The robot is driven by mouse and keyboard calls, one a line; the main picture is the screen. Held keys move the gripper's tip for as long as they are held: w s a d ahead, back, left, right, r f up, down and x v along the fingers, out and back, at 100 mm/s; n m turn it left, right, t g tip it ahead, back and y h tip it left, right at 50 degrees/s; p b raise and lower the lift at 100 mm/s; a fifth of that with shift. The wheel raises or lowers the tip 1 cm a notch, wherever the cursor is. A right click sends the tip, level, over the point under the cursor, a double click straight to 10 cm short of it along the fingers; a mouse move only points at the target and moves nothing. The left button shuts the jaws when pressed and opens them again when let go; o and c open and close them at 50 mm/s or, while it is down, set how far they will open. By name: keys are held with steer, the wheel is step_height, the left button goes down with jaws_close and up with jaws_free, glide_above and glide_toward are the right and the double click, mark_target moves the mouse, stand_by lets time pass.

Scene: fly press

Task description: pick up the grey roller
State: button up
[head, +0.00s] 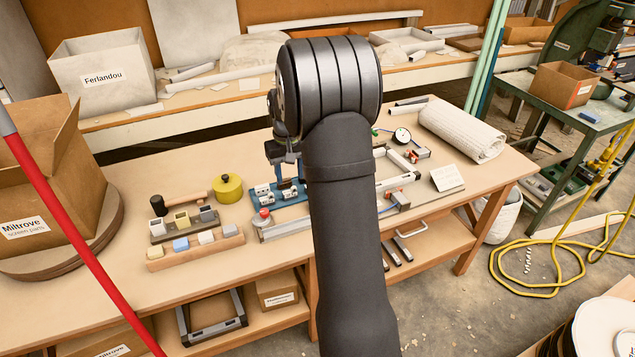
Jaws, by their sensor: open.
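My arm stands large in the middle of the head view and hides much of the workbench (120,290) behind it. My gripper (284,158) shows only in part, left of my wrist, above a blue fixture (291,190) with small white-and-silver parts. Its jaws are open, and I see nothing held in them. I cannot single out the grey roller with certainty. Dark rod-shaped pieces (410,101) lie at the bench's back right, apart from my gripper. A roller could also be hidden behind my arm.
A metal frame (395,180), a dial gauge (401,135), a card (447,178) and a rolled white cloth (462,131) lie right. A red pole (75,235) crosses the left.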

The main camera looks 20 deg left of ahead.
steer(key=w+a+n+t+h, duration=0.3)
steer(key=w+a+n, duration=0.2)
steer(key=w+n, duration=0.95)
steer(key=d+f+n, duration=0.1)
steer(key=f, duration=0.3)
steer(key=d+f+n, duration=0.1)
steer(key=f, duration=0.3)
steer(key=d+f+n, duration=0.1)
steer(key=f, duration=0.2)
steer(key=shift+d+f, duration=0.25)
steer(key=shift+f, duration=0.15)
steer(key=shift+d+x, duration=0.1)
steer(key=shift+x, duration=1.2)
steer(key=shift+d+x, duration=0.15)
steer(key=shift+x, duration=1.2)
steer(key=shift+r, duration=0.1)
jaws_close()
